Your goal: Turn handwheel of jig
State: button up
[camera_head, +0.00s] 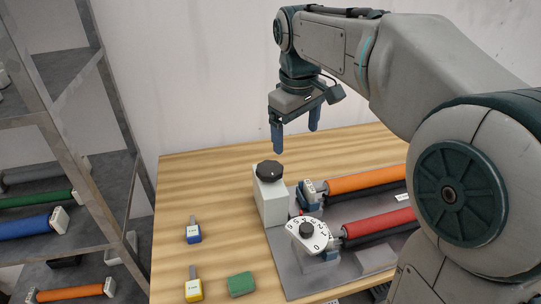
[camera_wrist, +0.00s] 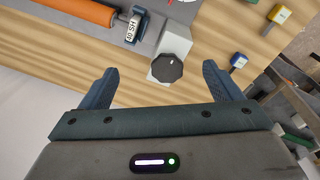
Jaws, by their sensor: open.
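The handwheel (camera_head: 270,171) is a black many-sided knob on top of a light grey block of the jig (camera_head: 268,204). In the wrist view the handwheel (camera_wrist: 167,68) lies ahead of and between the two fingers, apart from both. My gripper (camera_head: 295,140) is open and empty, its blue fingers pointing down above the table behind the handwheel. The wrist view shows the fingers of my gripper (camera_wrist: 163,80) spread wide on either side. The jig's grey base plate (camera_head: 285,272) carries an orange roller (camera_head: 365,180) and a red roller (camera_head: 378,222).
A white numbered dial (camera_head: 308,233) sits at the red roller's near end. A blue-based tool (camera_head: 193,234), a yellow-based tool (camera_head: 194,290) and a green block (camera_head: 241,284) lie left of the plate. A metal shelf (camera_head: 75,125) with rollers stands left. The table's back left is clear.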

aim_at(270, 167)
jog(key=w+a+f+n+g+b, duration=0.1)
jog(key=w+a+f+n+b, duration=0.2)
jog(key=w+a, duration=0.35)
jog(key=shift+n, duration=0.4)
jog(key=f, duration=0.8)
jog(key=f+b, duration=0.1)
jog(key=f, duration=0.3)
jog(key=shift+w+d+f, duration=0.3)
jog(key=shift+w+d, duration=0.05)
jog(key=shift+d, duration=0.05)
jog(key=c, duration=1)
